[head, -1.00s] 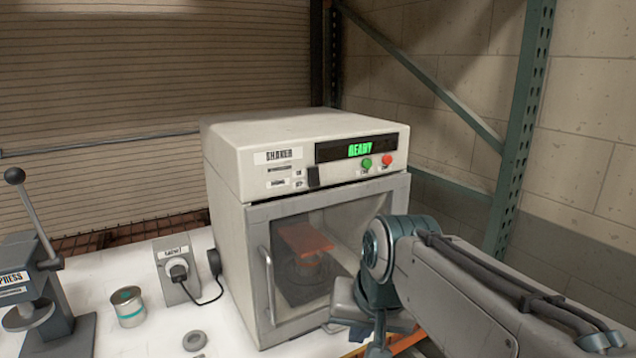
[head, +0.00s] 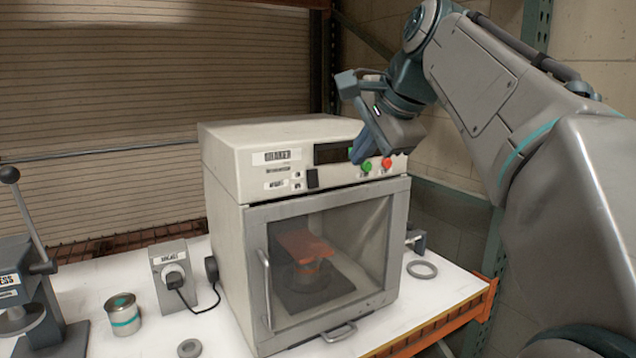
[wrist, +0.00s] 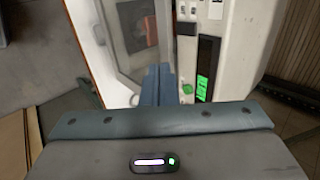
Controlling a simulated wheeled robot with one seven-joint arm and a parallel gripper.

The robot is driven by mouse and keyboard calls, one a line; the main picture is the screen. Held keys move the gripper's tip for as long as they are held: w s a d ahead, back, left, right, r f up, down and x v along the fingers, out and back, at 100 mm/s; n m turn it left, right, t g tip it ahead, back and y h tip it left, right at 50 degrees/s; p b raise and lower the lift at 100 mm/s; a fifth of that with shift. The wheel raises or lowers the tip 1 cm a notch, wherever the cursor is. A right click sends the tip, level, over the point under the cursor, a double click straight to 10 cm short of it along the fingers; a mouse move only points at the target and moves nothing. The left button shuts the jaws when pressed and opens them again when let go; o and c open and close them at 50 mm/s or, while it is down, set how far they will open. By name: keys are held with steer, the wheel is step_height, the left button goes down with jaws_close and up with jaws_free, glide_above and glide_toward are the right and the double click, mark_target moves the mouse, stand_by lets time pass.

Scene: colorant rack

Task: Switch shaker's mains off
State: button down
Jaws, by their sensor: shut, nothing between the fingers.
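The cream shaker (head: 270,130) stands on the white bench with its glass door shut. A black rocker switch (head: 312,178) is on its front panel beside small labels; it also shows in the wrist view (wrist: 187,25). A green button (head: 366,167) and a red button (head: 386,163) sit to its right. The dark display is partly hidden by my fingers; its green text is lit in the wrist view (wrist: 203,88). My gripper (head: 357,157) is shut and empty, in front of the display near the green button, right of and above the switch. I cannot tell if it touches the panel.
A grey socket box (head: 170,258) with a black plug and cord stands left of the shaker. A door handle (head: 266,288) sticks out.

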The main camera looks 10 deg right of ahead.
mark_target(313, 178)
steer(key=w+r+p+x, duration=0.1)
steer(key=x, duration=1.2)
steer(key=shift+w+a+r, duration=0.25)
steer(key=shift+w+a, duration=0.1)
steer(key=shift+w, duration=0.1)
